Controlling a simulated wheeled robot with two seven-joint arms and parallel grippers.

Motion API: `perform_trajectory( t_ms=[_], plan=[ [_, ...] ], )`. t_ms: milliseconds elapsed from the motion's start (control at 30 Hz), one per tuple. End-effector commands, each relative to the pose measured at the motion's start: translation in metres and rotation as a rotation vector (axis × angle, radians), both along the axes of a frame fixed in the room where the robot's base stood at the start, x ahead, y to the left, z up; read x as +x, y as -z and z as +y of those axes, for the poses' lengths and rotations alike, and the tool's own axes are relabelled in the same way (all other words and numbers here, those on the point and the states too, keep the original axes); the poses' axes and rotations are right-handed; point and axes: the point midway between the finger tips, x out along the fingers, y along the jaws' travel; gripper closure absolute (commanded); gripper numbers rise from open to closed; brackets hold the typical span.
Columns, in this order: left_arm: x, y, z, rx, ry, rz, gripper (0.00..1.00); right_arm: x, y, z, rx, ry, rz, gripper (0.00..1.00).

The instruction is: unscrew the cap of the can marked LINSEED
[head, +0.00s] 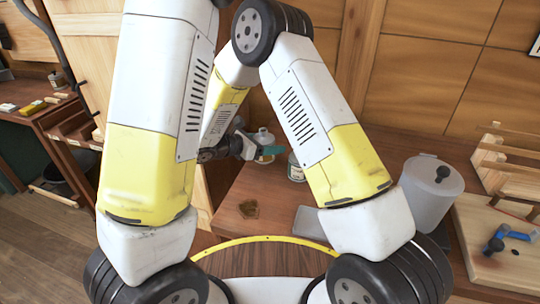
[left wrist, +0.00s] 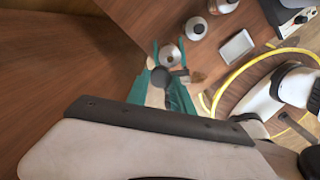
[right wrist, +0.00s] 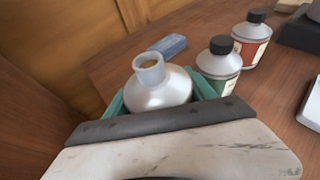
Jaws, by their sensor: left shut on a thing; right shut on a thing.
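A pale metal can (right wrist: 160,92) stands between the teal fingers of my right gripper (right wrist: 162,96), which is shut around its body. Its neck is open, with no cap on it, and the inside looks brownish. Its label is not readable, so I cannot confirm the LINSEED mark. The can also shows in the head view (head: 263,138), with a teal finger of the right gripper (head: 268,151) beside it. In the left wrist view, my left gripper (left wrist: 168,78) is shut on a small dark cap (left wrist: 180,72), apart from the can (left wrist: 170,54).
A green-labelled can (right wrist: 219,64) and a red-labelled can (right wrist: 252,40), both black-capped, stand close by. A blue block (right wrist: 167,45) lies behind. A pale tray (left wrist: 237,46) lies on the bench. A grey lidded bin (head: 430,195) and wooden rack (head: 505,165) stand right.

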Motion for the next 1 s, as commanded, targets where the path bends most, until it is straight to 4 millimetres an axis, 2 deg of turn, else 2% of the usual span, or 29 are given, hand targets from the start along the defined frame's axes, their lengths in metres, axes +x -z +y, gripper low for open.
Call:
perform_trajectory(
  t_ms=[167, 333, 700, 733, 833, 1000],
  plan=[
    [0.000, 0.000, 0.000, 0.000, 0.000, 0.000, 1.00, 0.000, 0.015, 0.000, 0.000, 0.001, 0.000, 1.00],
    [0.000, 0.000, 0.000, 0.000, 0.000, 0.000, 1.00, 0.000, 0.038, 0.000, -0.001, 0.001, 0.001, 1.00],
    [0.000, 0.000, 0.000, 0.000, 0.000, 0.000, 1.00, 0.000, 0.043, 0.000, 0.000, -0.001, -0.002, 1.00],
    [0.000, 0.000, 0.000, 0.000, 0.000, 0.000, 1.00, 0.000, 0.044, 0.000, 0.000, -0.001, 0.000, 0.34],
    [0.000, 0.000, 0.000, 0.000, 0.000, 0.000, 1.00, 0.000, 0.043, 0.000, 0.001, 0.000, 0.001, 0.15],
    [0.000, 0.000, 0.000, 0.000, 0.000, 0.000, 1.00, 0.000, 0.043, 0.000, 0.001, 0.000, 0.000, 0.15]
  ],
)
